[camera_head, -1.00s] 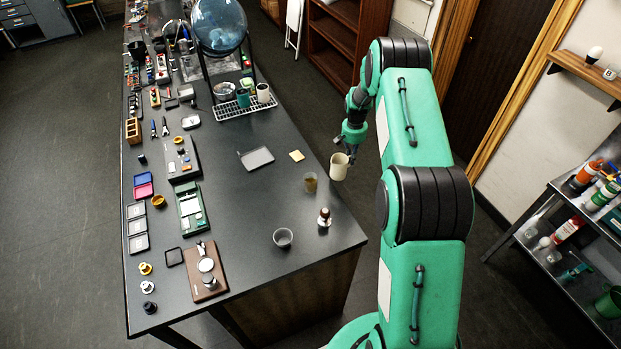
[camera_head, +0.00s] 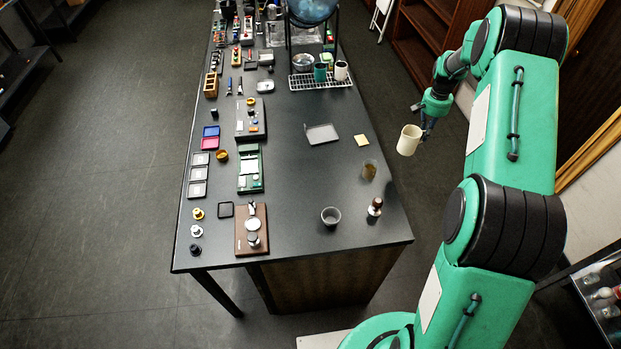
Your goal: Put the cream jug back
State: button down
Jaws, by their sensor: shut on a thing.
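The cream jug (camera_head: 408,142) is a pale cream vessel in the head view, right of the workbench's right edge with floor behind it. It is tilted a little, and its open top shows. My gripper (camera_head: 425,124) is at the jug's right side and is shut on it. The fingers are small and partly hidden behind the jug, so the exact grip point is unclear. The jug is clear of the dark workbench top (camera_head: 300,180).
Near the bench's right edge are a tan square (camera_head: 362,141), an amber glass (camera_head: 370,170) and a wooden-handled tamper (camera_head: 375,208). A grey cup (camera_head: 331,216) and grey tray (camera_head: 321,134) stand further left. A wire rack (camera_head: 318,82) holds cups. Bare bench lies between them.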

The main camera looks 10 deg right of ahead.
notch_tip(320, 180, up, 2)
jog(key=shift+r, duration=0.1)
jog(key=a+m+b, duration=0.2)
jog(key=a+b, duration=0.3)
jog(key=a, duration=3.3)
jog(key=f, duration=0.5)
jog(key=shift+w+a, duration=0.2)
jog(key=shift+w, duration=0.1)
jog(key=shift+f, duration=0.2)
notch_tip(320, 180, down, 6)
jog(key=shift+f+p, duration=0.45)
jog(key=shift+f, duration=1.4)
